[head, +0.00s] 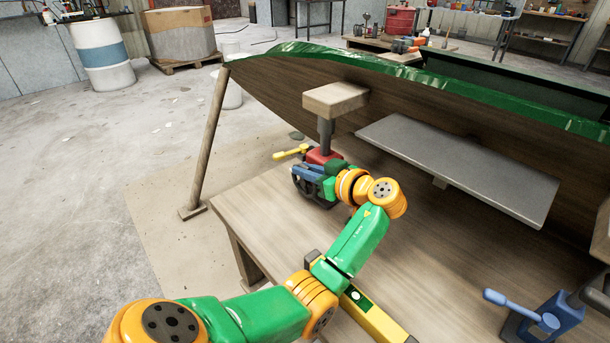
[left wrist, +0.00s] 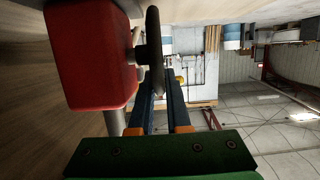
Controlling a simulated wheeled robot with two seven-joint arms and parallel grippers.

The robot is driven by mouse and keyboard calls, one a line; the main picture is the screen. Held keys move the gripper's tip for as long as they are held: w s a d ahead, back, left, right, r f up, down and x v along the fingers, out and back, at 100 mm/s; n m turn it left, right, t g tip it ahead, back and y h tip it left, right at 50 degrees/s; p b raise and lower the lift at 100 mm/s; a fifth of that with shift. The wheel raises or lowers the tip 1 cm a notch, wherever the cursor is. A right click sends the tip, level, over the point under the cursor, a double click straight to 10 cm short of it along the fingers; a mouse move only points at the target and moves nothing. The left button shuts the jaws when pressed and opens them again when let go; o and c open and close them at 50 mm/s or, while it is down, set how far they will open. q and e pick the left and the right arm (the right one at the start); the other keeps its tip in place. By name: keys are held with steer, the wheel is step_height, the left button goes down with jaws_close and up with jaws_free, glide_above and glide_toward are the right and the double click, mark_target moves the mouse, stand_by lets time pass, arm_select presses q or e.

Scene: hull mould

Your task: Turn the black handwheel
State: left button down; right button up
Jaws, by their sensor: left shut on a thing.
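The black handwheel (head: 318,201) sits on the near side of a red jack (head: 316,156) on the wooden bench. My left gripper (head: 305,173) is at the wheel's upper rim, its blue fingers partly covering the wheel. In the left wrist view the wheel (left wrist: 154,45) shows nearly edge-on, with its rim between the two fingers of the gripper (left wrist: 159,88). The fingers are shut on the rim. The red jack body (left wrist: 92,55) stands close beside the fingers there. My right gripper is in neither view.
A wooden block (head: 336,98) tops the jack's post under the green-rimmed hull (head: 400,75). A grey shelf board (head: 460,165) runs along the hull. A yellow level (head: 375,318) lies on the bench (head: 265,205) beneath my forearm. A blue device with a lever (head: 545,318) stands at the right.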

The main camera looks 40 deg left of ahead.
arm_select(q)
steer(key=c, duration=1.2)
jaws_free()
steer(key=shift+c, duration=0.2)
steer(key=v, duration=0.7)
